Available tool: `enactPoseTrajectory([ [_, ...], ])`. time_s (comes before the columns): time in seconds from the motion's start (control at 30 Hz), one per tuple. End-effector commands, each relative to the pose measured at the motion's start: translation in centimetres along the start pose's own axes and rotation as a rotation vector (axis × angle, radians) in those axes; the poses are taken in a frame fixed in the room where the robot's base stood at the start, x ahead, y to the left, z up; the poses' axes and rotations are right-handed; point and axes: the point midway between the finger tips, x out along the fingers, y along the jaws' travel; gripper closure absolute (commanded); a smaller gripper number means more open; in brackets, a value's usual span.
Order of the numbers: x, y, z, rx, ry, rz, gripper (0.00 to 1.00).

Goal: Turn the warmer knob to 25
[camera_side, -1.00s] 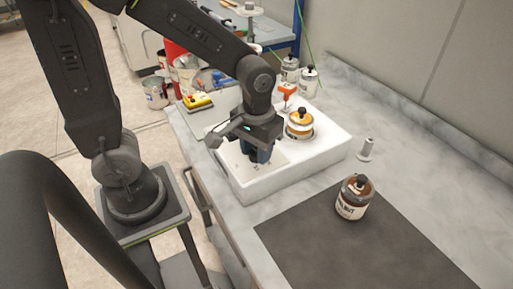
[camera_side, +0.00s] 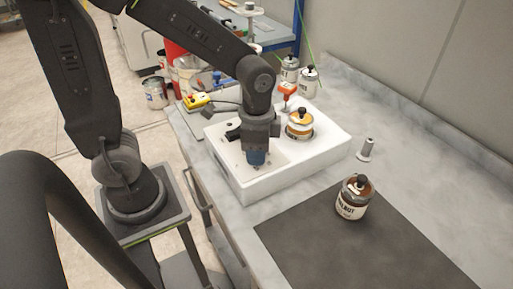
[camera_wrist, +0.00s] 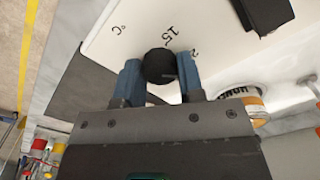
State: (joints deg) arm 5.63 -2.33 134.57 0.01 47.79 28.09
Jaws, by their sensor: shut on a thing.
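The white warmer box (camera_side: 300,173) stands on the marble counter. In the wrist view its white panel (camera_wrist: 110,45) carries a round black knob (camera_wrist: 160,65). Beside the knob I read "°C", "15" and a "2" whose rest is hidden by a finger. My gripper (camera_wrist: 160,75) has its blue fingers on both sides of the knob and is shut on it. In the side view my gripper (camera_side: 257,158) points down over the front left part of the box and hides the knob. I cannot read where the knob points.
A jar with an orange top (camera_side: 299,122) sits in the box, right of my gripper. A black block (camera_wrist: 263,14) stands on the panel near the knob. A brown jar (camera_side: 353,198) is on the dark mat (camera_side: 350,250). A small grey stand (camera_side: 366,149) is right of the box.

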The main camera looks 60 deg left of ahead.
Motion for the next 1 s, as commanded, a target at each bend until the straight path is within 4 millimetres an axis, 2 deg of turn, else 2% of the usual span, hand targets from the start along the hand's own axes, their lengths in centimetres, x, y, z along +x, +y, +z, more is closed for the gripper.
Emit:
enactPoseTrajectory([
  [0.6, -0.09, -0.01, -0.07, 0.538, 0.002, -0.001, 0.88],
  [1.0, -0.1, -0.01, -0.07, 0.701, 0.003, -0.002, 0.88],
])
